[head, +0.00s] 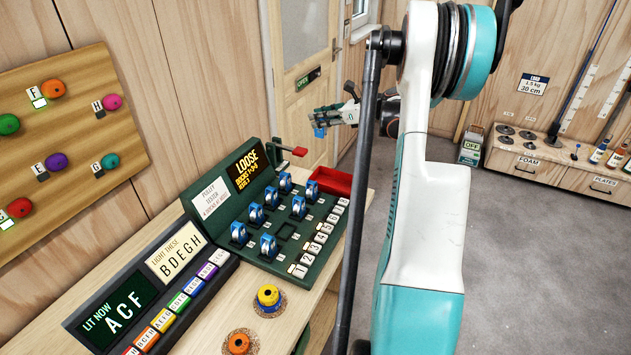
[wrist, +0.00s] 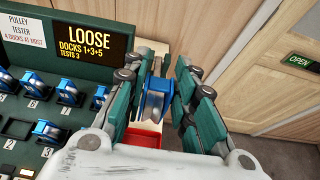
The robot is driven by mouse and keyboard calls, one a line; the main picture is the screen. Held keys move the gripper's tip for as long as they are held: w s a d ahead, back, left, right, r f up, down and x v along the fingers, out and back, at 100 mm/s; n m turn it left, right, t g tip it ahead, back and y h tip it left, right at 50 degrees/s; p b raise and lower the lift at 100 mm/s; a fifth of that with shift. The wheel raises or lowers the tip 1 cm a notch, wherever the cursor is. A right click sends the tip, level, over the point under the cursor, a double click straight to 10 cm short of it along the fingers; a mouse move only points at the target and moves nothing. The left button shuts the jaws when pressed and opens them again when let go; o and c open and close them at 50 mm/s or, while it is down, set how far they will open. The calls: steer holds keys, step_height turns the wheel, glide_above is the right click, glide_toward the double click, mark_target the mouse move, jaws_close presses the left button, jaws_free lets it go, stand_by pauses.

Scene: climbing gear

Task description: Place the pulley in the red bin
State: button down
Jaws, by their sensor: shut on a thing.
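My gripper (head: 326,117) is shut on a blue pulley (head: 320,132) and holds it up in the air, beyond the tester's far end. In the wrist view the pulley (wrist: 157,100), with its pale grey wheel, sits between my two green fingers (wrist: 160,82). The red bin (head: 331,181) is a shallow open tray at the far right end of the pulley tester. In the wrist view the bin (wrist: 143,138) shows just below the pulley, partly hidden by my gripper. The pulley appears above and apart from it.
The dark green pulley tester (head: 253,258) holds several other blue pulleys; one dock (head: 287,229) looks empty. Its sign (head: 252,162) reads LOOSE, docks 1+3+5. A red-handled lever (head: 299,152) stands beside the bin. A yellow-and-blue stack (head: 268,297) sits on the bench nearer me.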

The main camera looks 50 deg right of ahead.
steer(key=shift+s+d+f, duration=0.1)
steer(key=shift+d+f, duration=0.1)
steer(key=shift+f, duration=0.15)
step_height(320, 180, down, 19)
steer(key=b, duration=0.5)
steer(key=shift+f+b, duration=0.1)
steer(key=shift+b, duration=0.3)
steer(key=c, duration=1.3)
jaws_free()
steer(key=shift+f, duration=0.1)
steer(key=shift+s+r, duration=0.15)
steer(key=shift+r, duration=0.1)
steer(key=p+v, duration=0.3)
steer(key=v, duration=0.8)
steer(key=shift+s+d+r, duration=0.1)
steer(key=shift+s, duration=0.15)
